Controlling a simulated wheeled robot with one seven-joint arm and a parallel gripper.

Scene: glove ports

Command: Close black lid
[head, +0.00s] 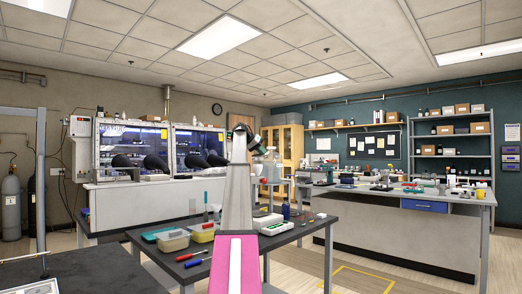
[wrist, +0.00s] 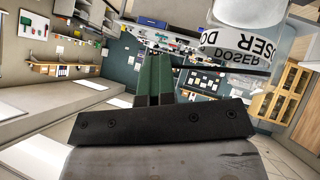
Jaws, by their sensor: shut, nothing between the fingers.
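My gripper (head: 241,128) is raised at the middle of the head view, at the top of my arm. In the wrist view, its two green fingers (wrist: 155,57) are together with nothing between them. A pale, rounded container marked "DOSER" (wrist: 236,47) is at the upper right of the wrist view, close to the fingers and upside down in the picture. A thin black strip (wrist: 235,69) runs from beside the fingers below the lettering. It may be the black lid seen edge-on, but I cannot tell. In the head view my arm and gripper hide much of that area.
A dark table (head: 155,246) in front holds a yellow tub (head: 173,240), screwdrivers and a blue bottle (head: 286,211). A glove box (head: 155,150) with black gloves stands at the back left. A long bench (head: 395,231) stands at the right. Bare floor shows between table and bench.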

